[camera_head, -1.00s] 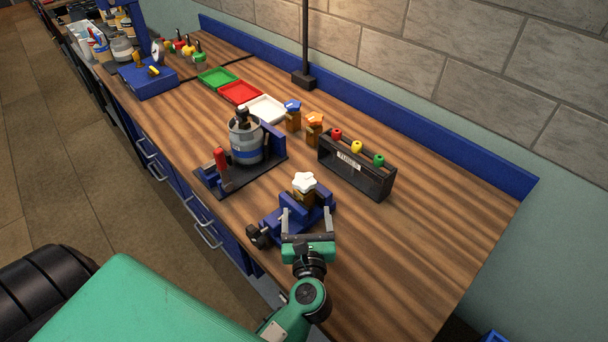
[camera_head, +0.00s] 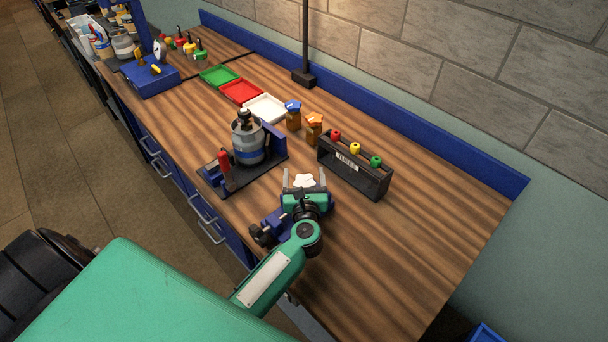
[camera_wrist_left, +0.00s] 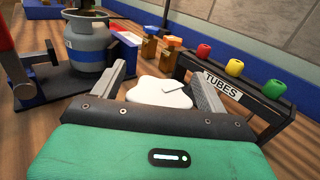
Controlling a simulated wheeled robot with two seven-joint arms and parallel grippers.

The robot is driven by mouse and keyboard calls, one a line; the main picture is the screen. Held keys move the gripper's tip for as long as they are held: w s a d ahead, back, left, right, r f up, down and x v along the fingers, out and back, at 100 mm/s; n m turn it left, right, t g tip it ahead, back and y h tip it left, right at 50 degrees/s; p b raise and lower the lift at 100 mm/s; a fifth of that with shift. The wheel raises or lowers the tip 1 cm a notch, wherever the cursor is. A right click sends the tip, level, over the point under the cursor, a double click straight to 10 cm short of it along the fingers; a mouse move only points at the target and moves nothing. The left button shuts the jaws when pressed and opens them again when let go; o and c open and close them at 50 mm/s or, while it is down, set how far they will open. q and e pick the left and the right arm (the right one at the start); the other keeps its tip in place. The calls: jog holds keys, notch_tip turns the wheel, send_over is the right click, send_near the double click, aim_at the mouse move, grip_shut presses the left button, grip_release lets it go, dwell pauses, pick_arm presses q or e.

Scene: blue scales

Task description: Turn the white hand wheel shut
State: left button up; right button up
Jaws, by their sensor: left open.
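The white hand wheel (camera_head: 304,181) sits above a blue clamp (camera_head: 264,230) on the wooden bench. My left gripper (camera_head: 304,174) is open, with one finger on each side of the wheel. In the left wrist view the lobed white wheel (camera_wrist_left: 160,92) lies between the two spread fingers, and a gap shows on at least the left side. I cannot tell whether a finger touches it. The valve body under the wheel is hidden by my gripper. My right gripper is not in view.
A grey gas canister (camera_head: 248,142) with a red-handled part (camera_head: 224,166) stands to the left. A black tube rack (camera_head: 354,168) stands close on the right. The bench at front right is clear.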

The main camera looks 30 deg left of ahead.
pick_arm(q)
jog(key=c, duration=1)
jog(key=shift+o, duration=0.2)
